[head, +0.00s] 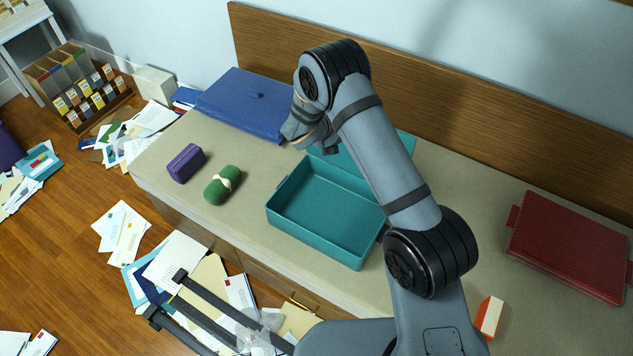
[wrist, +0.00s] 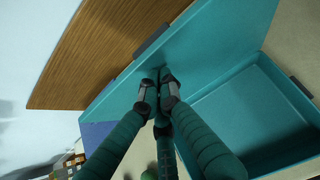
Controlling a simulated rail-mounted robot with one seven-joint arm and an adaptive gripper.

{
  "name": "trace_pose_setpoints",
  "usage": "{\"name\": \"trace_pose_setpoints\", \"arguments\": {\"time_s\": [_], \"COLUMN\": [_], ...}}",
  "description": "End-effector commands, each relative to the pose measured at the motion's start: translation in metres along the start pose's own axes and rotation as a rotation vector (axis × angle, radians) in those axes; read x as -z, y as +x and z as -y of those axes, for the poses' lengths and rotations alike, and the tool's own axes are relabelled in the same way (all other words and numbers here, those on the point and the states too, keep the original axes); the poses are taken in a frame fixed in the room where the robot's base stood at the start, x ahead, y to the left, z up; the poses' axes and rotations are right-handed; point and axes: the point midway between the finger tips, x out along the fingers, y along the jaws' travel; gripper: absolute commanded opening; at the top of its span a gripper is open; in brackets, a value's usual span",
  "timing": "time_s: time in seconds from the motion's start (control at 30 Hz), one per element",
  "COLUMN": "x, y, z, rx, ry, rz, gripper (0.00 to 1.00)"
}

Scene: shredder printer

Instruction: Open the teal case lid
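The teal case (head: 325,250) stands open and empty on the beige bench top. Its teal lid (head: 348,160) is raised at the back, partly hidden behind my arm. In the wrist view, the lid (wrist: 215,40) slants up from the teal case (wrist: 255,110). My gripper (wrist: 158,90) is at the lid's outer or inner face, which I cannot tell. Its fingertips are close together on either side of a small thin tab (wrist: 158,74) on the lid and look shut on it. In the head view my arm hides the fingertips.
A blue case (head: 240,105) lies closed at the back left. A purple block (head: 186,163) and a green bundle (head: 223,185) lie left of the teal case. A red case (head: 570,245) and an orange-white box (head: 489,318) are at right. A wooden backboard (head: 480,125) runs behind.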

Motion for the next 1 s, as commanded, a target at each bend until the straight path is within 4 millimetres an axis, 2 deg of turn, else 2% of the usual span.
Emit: {"name": "trace_pose_setpoints", "arguments": {"time_s": [0.27,0.43,0.53,0.8,1.0], "x": [0.001,0.015,0.029,0.020,0.016], "y": [-0.001,-0.016,-0.032,-0.095,-0.123], "z": [0.000,-0.002,-0.002,-0.003,-0.002], "rx": [0.000,-0.004,-0.005,-0.007,-0.004], "ry": [0.001,-0.005,-0.005,0.001,0.001], "rz": [0.000,-0.001,0.000,0.002,0.002], "gripper": [0.00,0.00,0.00,0.00,0.00]}}
